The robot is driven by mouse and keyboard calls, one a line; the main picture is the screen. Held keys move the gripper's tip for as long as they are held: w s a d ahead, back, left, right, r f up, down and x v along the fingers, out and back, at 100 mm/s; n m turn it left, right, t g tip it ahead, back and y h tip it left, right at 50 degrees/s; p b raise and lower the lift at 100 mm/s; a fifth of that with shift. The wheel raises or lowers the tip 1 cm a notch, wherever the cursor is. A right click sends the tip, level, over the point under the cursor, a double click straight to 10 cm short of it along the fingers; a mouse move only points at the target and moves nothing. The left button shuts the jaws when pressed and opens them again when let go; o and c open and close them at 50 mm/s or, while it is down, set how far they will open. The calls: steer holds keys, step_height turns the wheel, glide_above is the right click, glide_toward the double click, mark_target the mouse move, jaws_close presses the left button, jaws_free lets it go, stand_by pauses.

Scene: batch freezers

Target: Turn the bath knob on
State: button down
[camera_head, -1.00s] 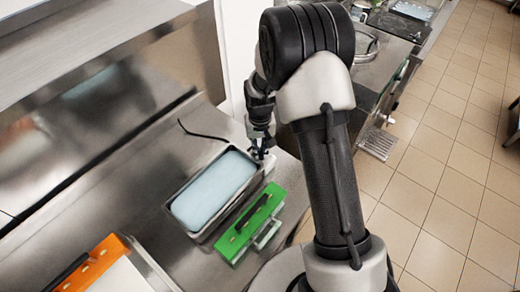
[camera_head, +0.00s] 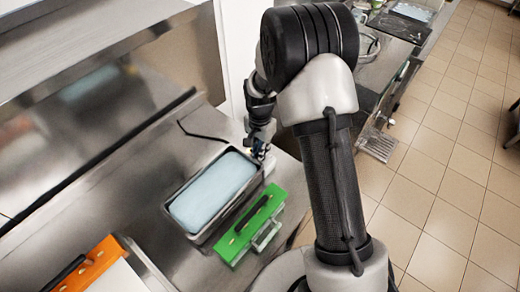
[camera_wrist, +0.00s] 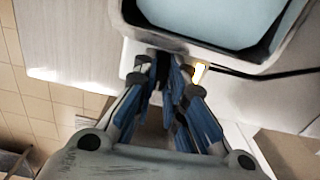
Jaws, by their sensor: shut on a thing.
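The bath is a metal tub (camera_head: 174,214) filled with pale blue liquid. It sits on the steel counter, and its near end shows at the top of the wrist view (camera_wrist: 200,52). A pale control box (camera_wrist: 128,62) is at that end. My gripper (camera_head: 259,151) is at the bath's upper right end, with its fingers (camera_wrist: 167,76) closing around a small dark knob (camera_wrist: 158,64) on the box. The fingers mostly hide the knob, so its angle cannot be read. An orange-yellow lit switch (camera_wrist: 198,73) shows just right of the fingers.
A green block with a black handle (camera_head: 238,238) lies right of the bath. An orange piece (camera_head: 98,262) is at the lower left. A black cable (camera_head: 202,136) runs behind the bath. The steel wall (camera_head: 150,75) stands at the back left.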

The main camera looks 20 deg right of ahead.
steer(key=shift+m, duration=0.4)
steer(key=c, duration=1.6)
jaws_free()
steer(key=shift+c, duration=0.2)
step_height(320, 180, up, 12)
steer(key=shift+r, duration=0.1)
steer(key=s+r+n+t+b, duration=0.2)
steer(key=s+r+n+b, duration=0.25)
steer(key=s+r, duration=0.65)
steer(key=s+f+n+t+b, duration=0.2)
steer(key=s+n, duration=0.4)
steer(key=s, duration=1)
steer(key=shift+s+f+t+b, duration=0.3)
steer(key=shift+s+f+b, duration=0.15)
steer(key=shift+b, duration=0.25)
